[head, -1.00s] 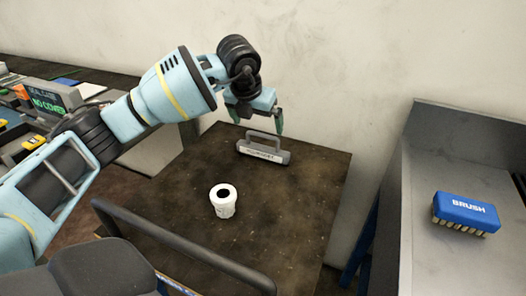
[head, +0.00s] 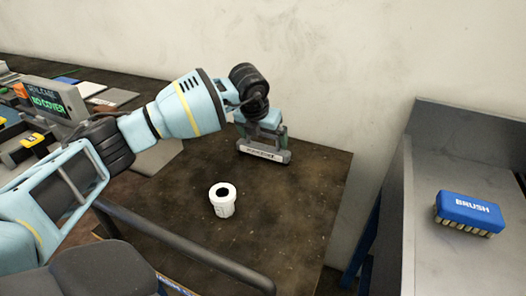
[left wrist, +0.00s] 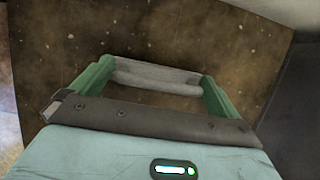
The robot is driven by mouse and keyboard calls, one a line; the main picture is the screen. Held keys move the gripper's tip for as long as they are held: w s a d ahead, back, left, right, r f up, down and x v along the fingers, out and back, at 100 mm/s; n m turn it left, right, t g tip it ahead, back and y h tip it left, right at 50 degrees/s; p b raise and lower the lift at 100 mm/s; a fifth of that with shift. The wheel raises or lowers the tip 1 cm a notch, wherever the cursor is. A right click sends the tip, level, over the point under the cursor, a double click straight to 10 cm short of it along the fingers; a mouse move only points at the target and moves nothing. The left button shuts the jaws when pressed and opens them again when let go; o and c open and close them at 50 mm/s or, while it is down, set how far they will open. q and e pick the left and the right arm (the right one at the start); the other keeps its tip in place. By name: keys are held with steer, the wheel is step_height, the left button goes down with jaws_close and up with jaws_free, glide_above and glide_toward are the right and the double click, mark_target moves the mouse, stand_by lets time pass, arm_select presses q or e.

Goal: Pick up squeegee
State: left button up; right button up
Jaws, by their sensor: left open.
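The squeegee (head: 262,154) is a grey bar with lettering on its face and lies near the back of the dark brown table. My left gripper (head: 264,136) is right over it and hides most of its raised handle. In the left wrist view, the green fingers of my left gripper (left wrist: 157,78) are spread wide. A grey bar of the squeegee (left wrist: 155,76) spans the space between them. I cannot tell whether the fingers touch it. My right gripper is not in view.
A white cup-like container (head: 222,200) stands on the brown table (head: 290,215), in front of the squeegee. A blue brush (head: 467,211) lies on the grey bench at the right. The wall is close behind the squeegee.

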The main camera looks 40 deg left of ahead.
arm_select(q)
steer(key=shift+c, duration=0.4)
steer(key=c, duration=1)
steer(key=shift+o, duration=0.2)
steer(key=shift+r, duration=0.1)
step_height(320, 180, up, 10)
steer(key=shift+f+p, duration=0.1)
steer(key=shift+p, duration=0.45)
